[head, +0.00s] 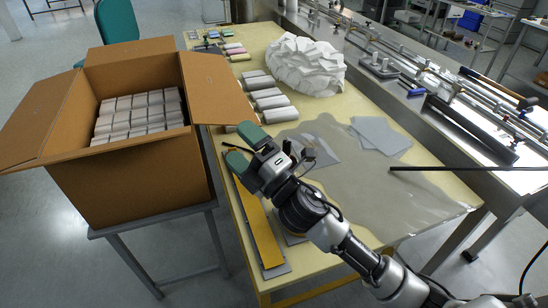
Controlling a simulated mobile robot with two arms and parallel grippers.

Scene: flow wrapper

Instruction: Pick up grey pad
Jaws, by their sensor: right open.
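Two flat grey pads (380,135) lie overlapping on the yellow table, right of centre at the edge of the clear film. Another flat grey piece (322,152) lies nearer the middle, partly hidden behind my right gripper and wrist. My right gripper (243,147) has green fingertips that stand apart with nothing seen between them. It is over the table's left edge, left of the grey pads and apart from them. My left gripper is not in view.
An open cardboard box (130,180) of white packs stands left on a grey stand. A crumpled white heap (305,66) and several white rolls (268,98) lie behind my gripper. A yellow strip (262,235) runs along the left edge. A metal machine (450,90) borders the right.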

